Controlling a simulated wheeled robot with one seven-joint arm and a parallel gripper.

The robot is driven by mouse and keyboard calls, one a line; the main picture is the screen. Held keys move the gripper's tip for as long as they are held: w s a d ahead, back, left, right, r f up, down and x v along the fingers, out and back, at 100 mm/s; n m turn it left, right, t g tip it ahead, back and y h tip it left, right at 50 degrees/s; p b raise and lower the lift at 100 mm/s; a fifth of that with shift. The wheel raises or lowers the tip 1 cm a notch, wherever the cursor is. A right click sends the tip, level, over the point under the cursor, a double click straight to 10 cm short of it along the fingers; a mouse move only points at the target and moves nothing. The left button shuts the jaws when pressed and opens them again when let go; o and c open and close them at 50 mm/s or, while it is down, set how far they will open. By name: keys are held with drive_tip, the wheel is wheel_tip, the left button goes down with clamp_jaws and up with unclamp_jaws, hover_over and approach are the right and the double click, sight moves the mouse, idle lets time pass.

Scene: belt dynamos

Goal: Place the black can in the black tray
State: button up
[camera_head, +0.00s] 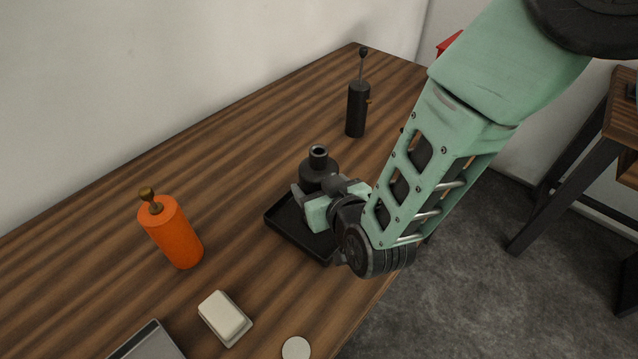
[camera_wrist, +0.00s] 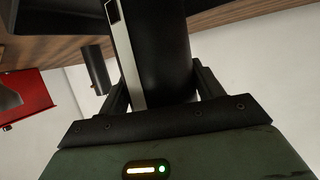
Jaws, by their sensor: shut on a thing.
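The black can (camera_head: 318,168), round with a narrow open neck, stands upright over the far part of the black tray (camera_head: 290,238). My gripper (camera_head: 316,193) is shut on the can's body. The wrist view shows the dark can (camera_wrist: 162,45) between my two fingers. The tray is a shallow, dark square with a low rim near the table's right edge. My gripper hides part of the tray and the can's lower part. I cannot tell whether the can's base touches the tray floor.
A black cylinder with a thin top handle (camera_head: 357,108) stands behind the tray. An orange cylinder (camera_head: 173,235) stands left. A white block (camera_head: 225,317), a pale disc (camera_head: 296,348) and a grey flat object (camera_head: 148,344) lie in front. The wooden table (camera_head: 215,150) is clear at back left.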

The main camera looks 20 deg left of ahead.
drive_tip(key=shift+f, duration=0.1)
drive_tip(key=shift+f, duration=0.15)
drive_tip(key=o, duration=1.6)
drive_tip(key=shift+c, duration=0.2)
drive_tip(key=shift+s+d, duration=0.25)
drive_tip(key=shift+s, duration=0.05)
drive_tip(key=b+v, duration=0.3)
drive_tip(key=v, duration=0.8)
drive_tip(key=shift+r, duration=0.2)
